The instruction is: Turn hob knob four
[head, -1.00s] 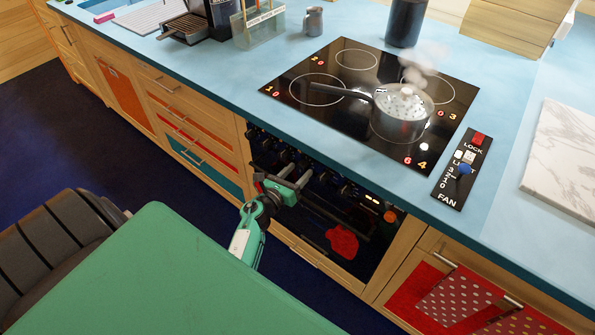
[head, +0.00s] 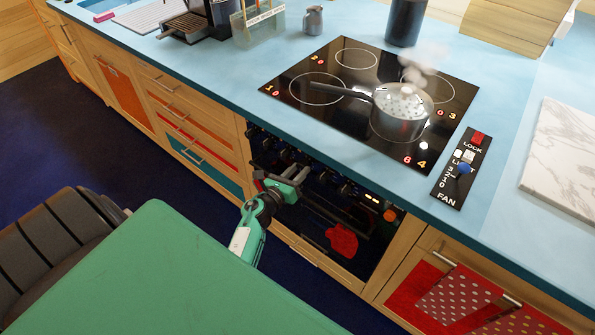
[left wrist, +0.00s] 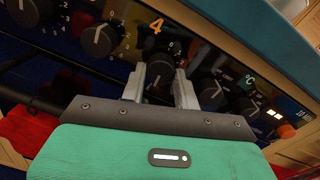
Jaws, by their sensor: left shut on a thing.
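Hob knob four (left wrist: 160,84) is a dark round knob below an orange 4 in the left wrist view. My left gripper (left wrist: 160,88) is shut on it, one grey finger on each side. The fingers cover part of the knob and its scale. In the head view my left gripper (head: 288,182) is at the row of knobs on the cooker front, and it hides knob four there. The black hob (head: 345,125) above shows a red 6 beside the 4. My right gripper is in neither view.
Neighbouring knobs (left wrist: 98,40) sit close on both sides. A pan (head: 402,112) steams on the hob. A red cloth (head: 342,241) shows low on the cooker front. A fan and lock panel (head: 459,170) is on the blue worktop. A green surface (head: 160,275) fills the near foreground.

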